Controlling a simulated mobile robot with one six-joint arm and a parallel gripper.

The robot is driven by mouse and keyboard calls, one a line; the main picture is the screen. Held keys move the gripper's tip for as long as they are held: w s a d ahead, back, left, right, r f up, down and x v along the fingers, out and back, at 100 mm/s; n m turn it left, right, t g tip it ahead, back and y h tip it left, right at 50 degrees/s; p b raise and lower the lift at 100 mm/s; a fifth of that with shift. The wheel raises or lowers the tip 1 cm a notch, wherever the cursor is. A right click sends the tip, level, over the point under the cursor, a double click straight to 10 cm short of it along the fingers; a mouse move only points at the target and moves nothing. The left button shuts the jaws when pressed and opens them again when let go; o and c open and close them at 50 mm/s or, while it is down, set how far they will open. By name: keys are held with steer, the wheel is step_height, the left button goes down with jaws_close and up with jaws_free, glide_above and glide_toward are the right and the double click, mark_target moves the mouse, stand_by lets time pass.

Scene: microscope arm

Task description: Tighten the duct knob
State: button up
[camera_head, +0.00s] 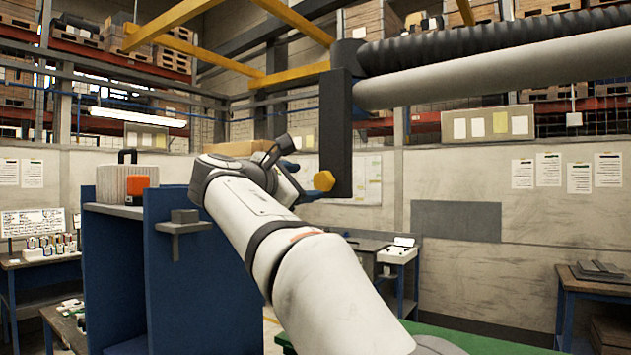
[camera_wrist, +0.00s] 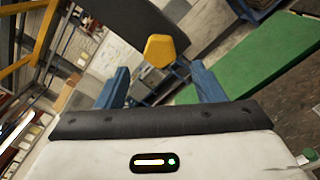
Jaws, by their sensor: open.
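The duct knob is a yellow, roughly hexagonal knob (camera_head: 324,181) low on the side of the dark vertical post (camera_head: 339,130) in the head view. In the wrist view the knob (camera_wrist: 160,48) shows ahead of the fingers, near the top middle. My gripper (camera_wrist: 161,82) is open, with its two blue fingers apart and nothing between them. The knob lies beyond the fingertips, roughly centred between them, and no contact shows. In the head view my wrist hides much of the gripper; a blue finger shows just left of the knob.
A black ribbed hose (camera_head: 480,50) and a pale duct tube (camera_head: 490,78) run right from the post. A blue cabinet (camera_head: 205,270) with a small ledge stands left of my arm. A green surface (camera_wrist: 250,75) lies below. Yellow beams (camera_head: 290,75) cross overhead.

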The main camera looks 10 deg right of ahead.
mark_target(321, 181)
steer(key=p+x, duration=0.2)
steer(key=x, duration=0.5)
steer(key=shift+w+d, duration=0.25)
steer(key=shift+c, duration=0.5)
